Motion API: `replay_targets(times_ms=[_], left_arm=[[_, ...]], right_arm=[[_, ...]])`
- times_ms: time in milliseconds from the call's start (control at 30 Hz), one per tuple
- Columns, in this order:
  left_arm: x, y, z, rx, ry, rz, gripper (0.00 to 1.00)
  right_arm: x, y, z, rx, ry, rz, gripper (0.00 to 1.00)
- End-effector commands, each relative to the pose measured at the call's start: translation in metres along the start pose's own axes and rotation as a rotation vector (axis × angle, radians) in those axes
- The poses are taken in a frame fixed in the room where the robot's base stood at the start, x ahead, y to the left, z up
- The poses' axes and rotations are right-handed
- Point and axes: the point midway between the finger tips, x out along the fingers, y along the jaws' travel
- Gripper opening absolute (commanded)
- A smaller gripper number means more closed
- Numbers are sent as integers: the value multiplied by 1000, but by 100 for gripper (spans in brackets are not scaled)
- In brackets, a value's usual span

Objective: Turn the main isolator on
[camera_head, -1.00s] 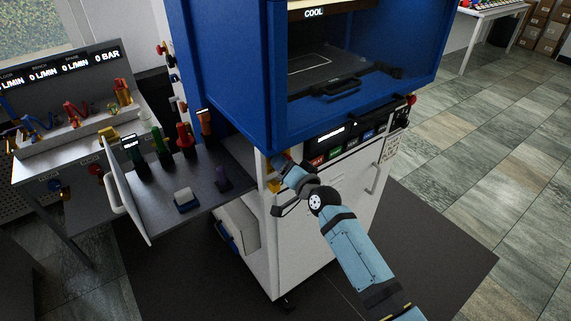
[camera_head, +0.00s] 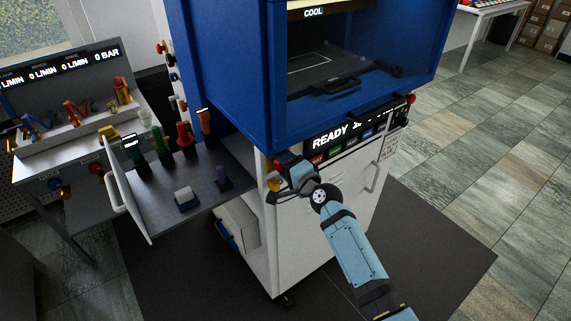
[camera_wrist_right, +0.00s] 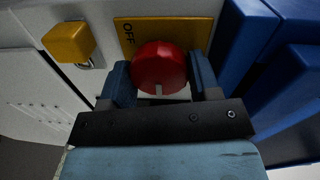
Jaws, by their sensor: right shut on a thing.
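The main isolator is a round red knob (camera_wrist_right: 158,66) on a yellow plate (camera_wrist_right: 190,30) marked OFF, in the right wrist view. A pale pointer mark shows on the knob's lower edge. My right gripper (camera_wrist_right: 159,80) has a dark finger on each side of the knob and is shut on it. In the head view my right gripper (camera_head: 284,172) is at the white press cabinet's front left corner, beside the knob, which is mostly hidden there. The press display (camera_head: 338,133) is lit and reads READY. My left gripper is not in view.
A yellow padlock-like block (camera_wrist_right: 68,42) hangs beside the plate. The blue press housing (camera_head: 220,80) stands above. A grey side shelf (camera_head: 160,200) with several coloured handles is to the left. A door handle (camera_head: 374,178) sticks out on the cabinet front. Floor is open at right.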

Motion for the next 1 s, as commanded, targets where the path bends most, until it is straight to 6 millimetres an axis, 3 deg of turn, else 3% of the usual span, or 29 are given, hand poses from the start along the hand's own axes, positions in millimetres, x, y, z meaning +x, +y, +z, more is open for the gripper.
replay_targets(times_ms=[400, 433, 500, 533, 1000], left_arm=[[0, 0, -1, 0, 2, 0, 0], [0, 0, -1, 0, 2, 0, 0], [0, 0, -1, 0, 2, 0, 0], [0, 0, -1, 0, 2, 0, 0], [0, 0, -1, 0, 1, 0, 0]], right_arm=[[0, 2, 0, 9, -1, 2, 33], [0, 2, 0, 9, -1, 2, 63], [0, 2, 0, 9, -1, 2, 80], [0, 1, 0, 8, -1, 2, 81], [0, -2, 0, 5, 1, -3, 81]])
